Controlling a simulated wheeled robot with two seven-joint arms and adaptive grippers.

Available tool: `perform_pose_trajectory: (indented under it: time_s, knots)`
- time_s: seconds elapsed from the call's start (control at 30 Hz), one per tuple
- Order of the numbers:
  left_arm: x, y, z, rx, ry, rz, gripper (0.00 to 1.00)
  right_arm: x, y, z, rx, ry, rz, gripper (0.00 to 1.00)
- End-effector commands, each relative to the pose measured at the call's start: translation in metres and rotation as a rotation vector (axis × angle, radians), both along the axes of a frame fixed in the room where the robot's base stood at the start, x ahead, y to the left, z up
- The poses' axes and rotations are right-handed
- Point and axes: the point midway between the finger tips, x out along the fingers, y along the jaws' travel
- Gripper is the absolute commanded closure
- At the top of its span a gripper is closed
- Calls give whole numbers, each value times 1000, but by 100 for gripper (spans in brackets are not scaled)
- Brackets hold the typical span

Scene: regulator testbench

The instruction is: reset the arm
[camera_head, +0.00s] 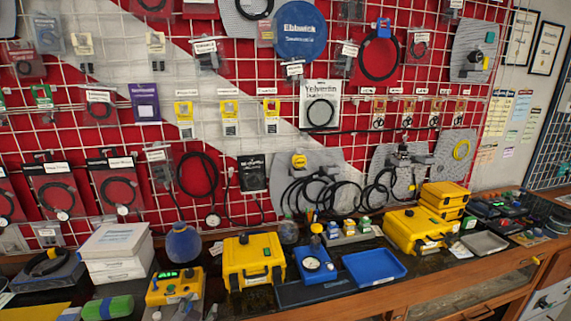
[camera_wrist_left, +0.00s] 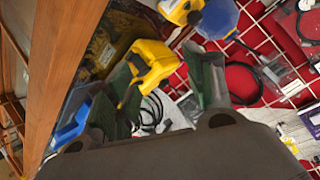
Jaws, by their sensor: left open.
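My left gripper (camera_wrist_left: 165,85) shows in the left wrist view with its two green-lined fingers spread apart. No object is held between them. Beyond the fingers, the bench and the wire grid wall appear tilted. A yellow case (camera_wrist_left: 153,62) shows behind the gap, apart from the fingers as far as I can tell. In the head view, small grey shapes at the bottom edge, below the yellow meter (camera_head: 175,287), may be the tips of this gripper. My left arm is otherwise hardly visible there. My right gripper is in neither view.
The bench holds a yellow case (camera_head: 253,262), a gauge on a blue base (camera_head: 313,265), a blue tray (camera_head: 375,267), another yellow case (camera_head: 415,231), white boxes (camera_head: 115,252) and a blue round bottle (camera_head: 184,243). A wire grid wall with hanging hoses stands behind. The bench top is crowded.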

Motion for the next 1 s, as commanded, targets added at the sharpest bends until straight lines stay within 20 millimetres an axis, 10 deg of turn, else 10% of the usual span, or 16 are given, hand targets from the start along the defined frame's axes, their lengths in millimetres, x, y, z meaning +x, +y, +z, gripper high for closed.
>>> perform_pose_trajectory:
  time_s: [0.4, 1.0]
  knots:
    - [-105, 3, -85, -185, 466, 118, 47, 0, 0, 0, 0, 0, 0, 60]
    - [-184, -8, -117, -285, 764, 152, 47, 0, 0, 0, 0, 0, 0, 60]
